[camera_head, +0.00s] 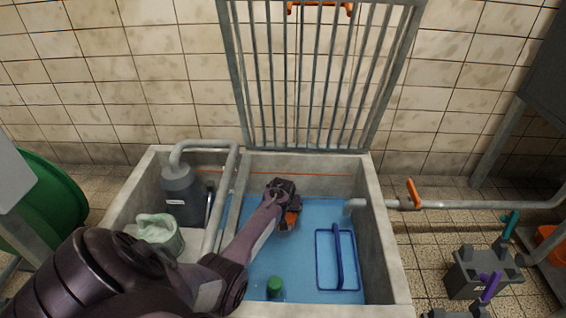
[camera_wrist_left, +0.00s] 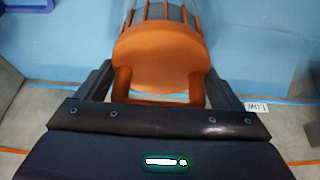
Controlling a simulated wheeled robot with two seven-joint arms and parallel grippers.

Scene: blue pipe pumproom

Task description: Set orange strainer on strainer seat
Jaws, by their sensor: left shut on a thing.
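My left gripper (camera_head: 284,192) reaches into the blue-floored basin and is shut on the orange strainer (camera_head: 291,218). In the left wrist view the strainer (camera_wrist_left: 160,58) shows a round orange plate, a loop handle between my fingers (camera_wrist_left: 160,92), and thin orange bars on its far side. A greyish rounded form (camera_wrist_left: 160,12) shows around the bars. It may be the strainer seat, but I cannot tell whether the strainer touches it. My arm and gripper hide much of this spot in the head view. My right gripper is not in view.
The basin's concrete wall (camera_head: 388,245) surrounds the work area. A blue wire frame (camera_head: 322,262) and a green-topped item (camera_head: 274,286) are on the basin floor. An upright grate (camera_head: 312,80) stands behind.

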